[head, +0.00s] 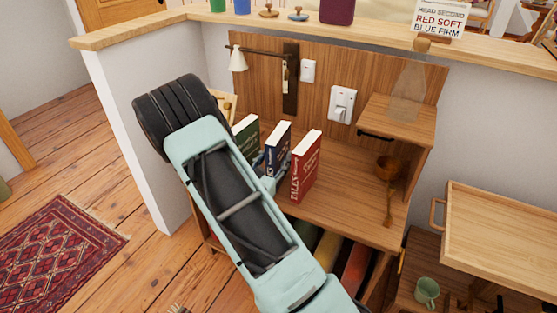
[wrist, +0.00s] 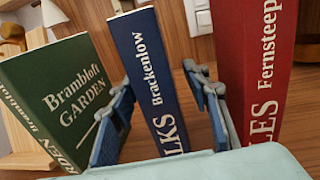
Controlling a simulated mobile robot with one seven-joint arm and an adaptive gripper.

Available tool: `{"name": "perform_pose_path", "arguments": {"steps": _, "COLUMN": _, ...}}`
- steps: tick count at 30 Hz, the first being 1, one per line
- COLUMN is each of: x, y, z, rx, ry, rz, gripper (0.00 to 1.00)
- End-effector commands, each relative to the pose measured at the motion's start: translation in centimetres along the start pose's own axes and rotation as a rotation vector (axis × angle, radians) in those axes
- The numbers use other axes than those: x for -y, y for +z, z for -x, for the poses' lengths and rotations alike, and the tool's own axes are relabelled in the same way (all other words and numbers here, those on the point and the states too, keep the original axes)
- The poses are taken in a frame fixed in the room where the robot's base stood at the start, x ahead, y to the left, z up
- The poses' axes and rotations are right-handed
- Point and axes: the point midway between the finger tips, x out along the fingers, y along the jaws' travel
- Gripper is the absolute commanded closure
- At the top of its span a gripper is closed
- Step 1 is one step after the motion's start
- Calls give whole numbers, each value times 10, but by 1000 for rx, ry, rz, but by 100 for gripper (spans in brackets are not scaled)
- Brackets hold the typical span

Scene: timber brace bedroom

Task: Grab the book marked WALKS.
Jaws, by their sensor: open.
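The blue book (head: 277,147) stands upright on the wooden desk between a green and a red book. In the wrist view the blue book's spine (wrist: 152,85) reads "Brackenlow" and ends in "LKS"; the start of that word is hidden. My gripper (wrist: 158,78) is open, with one finger on each side of the blue book. The left finger lies between the blue and green books, the right finger between the blue and red books. I cannot tell whether either finger touches the blue cover. In the head view my arm partly covers the books.

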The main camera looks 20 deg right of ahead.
Motion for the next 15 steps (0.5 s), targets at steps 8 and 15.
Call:
{"name": "perform_pose_path", "arguments": {"steps": 8, "x": 0, "y": 0, "z": -21, "rx": 0, "ry": 0, "rz": 0, "gripper": 56}}
{"name": "perform_pose_path", "arguments": {"steps": 15, "x": 0, "y": 0, "z": -20, "rx": 0, "ry": 0, "rz": 0, "gripper": 73}}
